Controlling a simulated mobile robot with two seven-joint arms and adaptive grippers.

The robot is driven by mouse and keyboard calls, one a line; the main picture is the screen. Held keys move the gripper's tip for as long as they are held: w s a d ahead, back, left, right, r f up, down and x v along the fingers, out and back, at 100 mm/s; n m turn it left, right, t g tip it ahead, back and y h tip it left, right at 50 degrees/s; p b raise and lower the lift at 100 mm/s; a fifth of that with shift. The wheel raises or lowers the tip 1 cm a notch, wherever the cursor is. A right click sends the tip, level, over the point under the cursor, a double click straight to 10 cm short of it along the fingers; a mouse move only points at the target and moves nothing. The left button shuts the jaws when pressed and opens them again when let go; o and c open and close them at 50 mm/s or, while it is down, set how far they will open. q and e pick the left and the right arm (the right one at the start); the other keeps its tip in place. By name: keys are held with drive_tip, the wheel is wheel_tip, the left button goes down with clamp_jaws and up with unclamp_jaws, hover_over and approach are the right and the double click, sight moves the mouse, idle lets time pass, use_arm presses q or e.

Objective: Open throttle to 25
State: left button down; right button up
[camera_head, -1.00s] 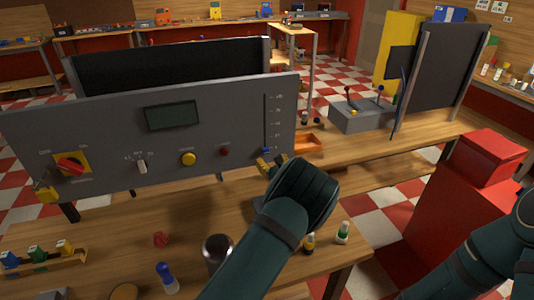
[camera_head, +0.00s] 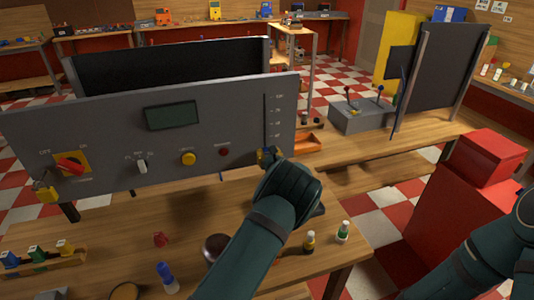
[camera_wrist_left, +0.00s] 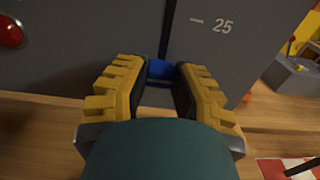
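The throttle is a vertical slider slot (camera_head: 265,115) at the right end of the grey control panel (camera_head: 100,125), with a printed scale beside it. Its blue knob (camera_wrist_left: 160,70) sits low in the slot, below the printed 25 mark (camera_wrist_left: 222,26) in the left wrist view. My left gripper (camera_head: 268,155) is at the lower end of the slot. My right gripper is out of view.
The panel also carries a red-and-yellow rotary switch (camera_head: 70,165), a small selector (camera_head: 142,166), a yellow button (camera_head: 188,158) and a display (camera_head: 172,115). Small bottles (camera_head: 342,232) stand on the wooden table in front. A red cabinet (camera_head: 455,210) stands at the right.

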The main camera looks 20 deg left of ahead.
use_arm(q)
wheel_tip(320, 180, up, 6)
drive_tip(key=shift+f+p, duration=0.25)
drive_tip(key=shift+p, duration=0.25)
drive_tip(key=shift+f, duration=0.25)
drive_tip(key=c, duration=0.7)
unclamp_jaws()
drive_tip(key=shift+c, duration=0.2)
approach(265, 137)
drive_tip(key=v, duration=0.5)
drive_tip(key=shift+a+r, duration=0.1)
